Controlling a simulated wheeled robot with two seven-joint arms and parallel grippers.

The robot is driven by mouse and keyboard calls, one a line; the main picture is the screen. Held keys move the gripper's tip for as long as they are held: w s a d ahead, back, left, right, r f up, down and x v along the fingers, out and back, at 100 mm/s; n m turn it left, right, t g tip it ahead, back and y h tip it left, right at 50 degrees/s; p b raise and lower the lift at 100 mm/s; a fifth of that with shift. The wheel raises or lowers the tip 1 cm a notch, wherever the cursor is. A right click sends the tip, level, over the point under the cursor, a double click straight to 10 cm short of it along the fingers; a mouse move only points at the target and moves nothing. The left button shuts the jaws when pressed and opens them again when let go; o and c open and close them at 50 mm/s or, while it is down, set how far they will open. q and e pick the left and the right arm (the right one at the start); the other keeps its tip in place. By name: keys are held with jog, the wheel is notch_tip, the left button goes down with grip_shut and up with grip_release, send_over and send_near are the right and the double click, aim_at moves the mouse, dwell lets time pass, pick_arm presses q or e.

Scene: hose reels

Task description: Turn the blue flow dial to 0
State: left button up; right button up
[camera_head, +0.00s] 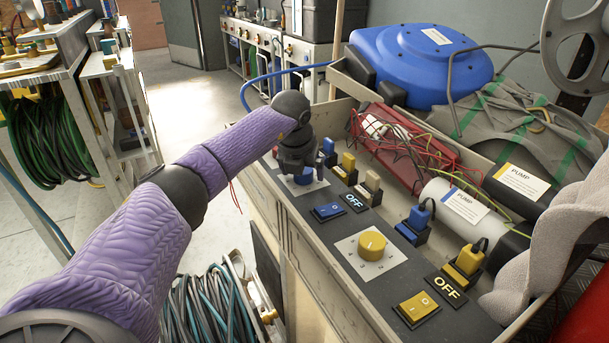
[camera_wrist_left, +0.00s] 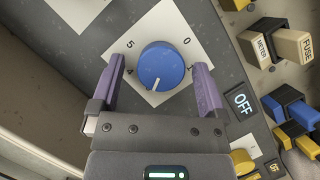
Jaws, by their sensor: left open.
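The blue flow dial (camera_wrist_left: 165,66) sits on a white diamond-shaped plate (camera_wrist_left: 150,27) in the left wrist view. The numbers 5, 4 and 0 show around it, with another partly covered at the right. The dial's white pointer line points down and slightly left, well away from the 0 at upper right. My left gripper (camera_wrist_left: 160,72) is open, with one finger on each side of the dial and small gaps visible. In the head view, my left gripper (camera_head: 297,164) hangs over the blue dial (camera_head: 304,179) and partly hides it. My right gripper is not in view.
On the dark panel are a blue rocker switch (camera_head: 328,211), a yellow dial (camera_head: 371,246), a yellow rocker switch (camera_head: 417,308) and several plugs. A blue hose reel (camera_head: 420,62) and red wiring (camera_head: 400,145) lie behind. Pale ribbed fabric (camera_head: 555,250) covers the right edge.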

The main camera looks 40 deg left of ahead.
pick_arm(q)
jog(key=shift+r, duration=0.1)
jog(key=shift+c, duration=0.2)
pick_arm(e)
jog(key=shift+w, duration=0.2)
pick_arm(q)
jog(key=c, duration=1.2)
jog(key=shift+c, duration=0.2)
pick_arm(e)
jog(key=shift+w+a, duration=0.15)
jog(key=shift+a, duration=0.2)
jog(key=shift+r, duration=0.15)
